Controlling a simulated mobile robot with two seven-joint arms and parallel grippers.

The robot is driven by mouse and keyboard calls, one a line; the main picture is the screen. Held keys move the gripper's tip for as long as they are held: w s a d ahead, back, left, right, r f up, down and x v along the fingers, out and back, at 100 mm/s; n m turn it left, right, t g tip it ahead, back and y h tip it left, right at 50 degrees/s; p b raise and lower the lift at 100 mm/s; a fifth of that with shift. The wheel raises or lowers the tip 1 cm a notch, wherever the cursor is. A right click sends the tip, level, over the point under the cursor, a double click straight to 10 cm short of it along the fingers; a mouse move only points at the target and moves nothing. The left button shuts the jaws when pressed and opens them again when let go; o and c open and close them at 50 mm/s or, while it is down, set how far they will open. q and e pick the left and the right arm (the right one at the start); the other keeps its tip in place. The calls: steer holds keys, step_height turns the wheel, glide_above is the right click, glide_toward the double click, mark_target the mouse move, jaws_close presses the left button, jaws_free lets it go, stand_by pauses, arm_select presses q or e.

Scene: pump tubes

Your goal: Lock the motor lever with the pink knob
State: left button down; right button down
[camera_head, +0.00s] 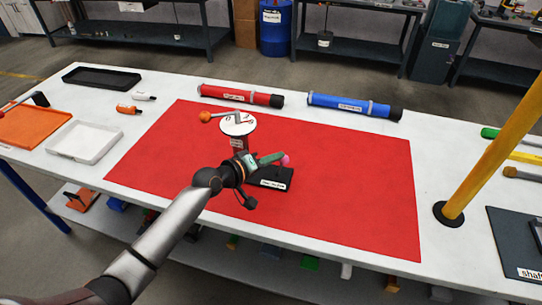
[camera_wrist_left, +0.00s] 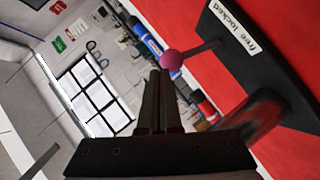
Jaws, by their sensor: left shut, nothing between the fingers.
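The pink knob (camera_wrist_left: 171,60) is at the end of a short dark lever (camera_wrist_left: 200,49) on a black base (camera_wrist_left: 285,60) with a "free locked" label (camera_wrist_left: 235,27). In the left wrist view the shut, empty fingers of my left gripper (camera_wrist_left: 160,78) have their tips close to the knob; I cannot tell whether they touch it. In the head view the pink knob (camera_head: 285,160) shows just right of my left gripper (camera_head: 246,163), beside a green part, above the black base (camera_head: 272,179). My wrist hides part of the base. My right gripper is not in view.
A red mat (camera_head: 350,190) covers the middle of the white table. A round white dial stand (camera_head: 238,124) with an orange-knobbed lever is behind my gripper. Red (camera_head: 240,95) and blue (camera_head: 350,106) tubes lie at the back. A yellow post (camera_head: 490,130) stands right.

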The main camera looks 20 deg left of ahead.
arm_select(q)
steer(key=shift+a, duration=0.15)
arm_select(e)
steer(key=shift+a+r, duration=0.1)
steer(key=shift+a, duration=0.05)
arm_select(q)
steer(key=shift+r+p, duration=0.8)
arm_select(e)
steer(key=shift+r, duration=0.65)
arm_select(q)
steer(key=shift+s, duration=0.1)
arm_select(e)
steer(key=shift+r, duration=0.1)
